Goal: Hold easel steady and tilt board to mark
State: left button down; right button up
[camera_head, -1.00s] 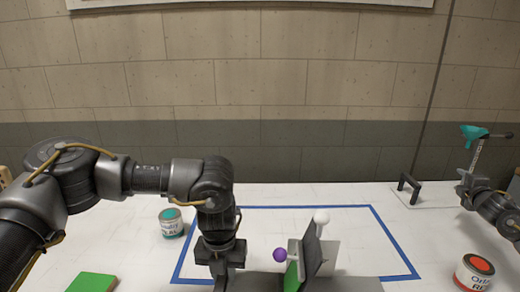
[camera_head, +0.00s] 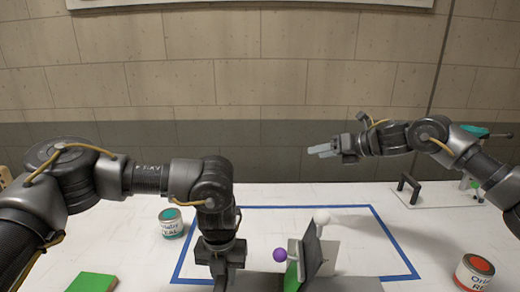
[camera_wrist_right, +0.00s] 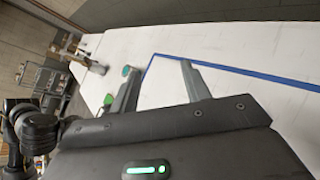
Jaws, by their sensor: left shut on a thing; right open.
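The easel (camera_head: 329,258) stands near the front edge of the blue-outlined area, with a dark tilted board (camera_head: 309,256), a white ball (camera_head: 321,217) at the top and a purple ball (camera_head: 280,255) to its left. A green patch (camera_head: 291,277) shows beside the board. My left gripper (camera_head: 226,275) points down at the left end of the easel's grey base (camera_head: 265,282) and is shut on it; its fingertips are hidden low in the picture. My right gripper (camera_head: 318,151) is open and empty, raised in the air above and behind the easel. Its two spread fingers show in the right wrist view (camera_wrist_right: 160,68).
A teal paint can (camera_head: 171,224) stands left, an orange-red can (camera_head: 474,272) right. A green block (camera_head: 92,283) lies front left. A black handle (camera_head: 409,188) stands back right. A teal-topped item is partly behind my right arm.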

jog(key=s+a+r+n+g, duration=0.2)
jog(key=s+a+n+g, duration=0.1)
jog(key=s+a+n, duration=0.4)
notch_tip(320, 180, up, 5)
jog(key=n+g+h, duration=0.5)
jog(key=h, duration=0.5)
send_over(322, 211)
jog(key=shift+s+r, duration=0.1)
jog(key=shift+r, duration=0.1)
jog(key=shift+f, duration=5.1)
jog(key=c, duration=1)
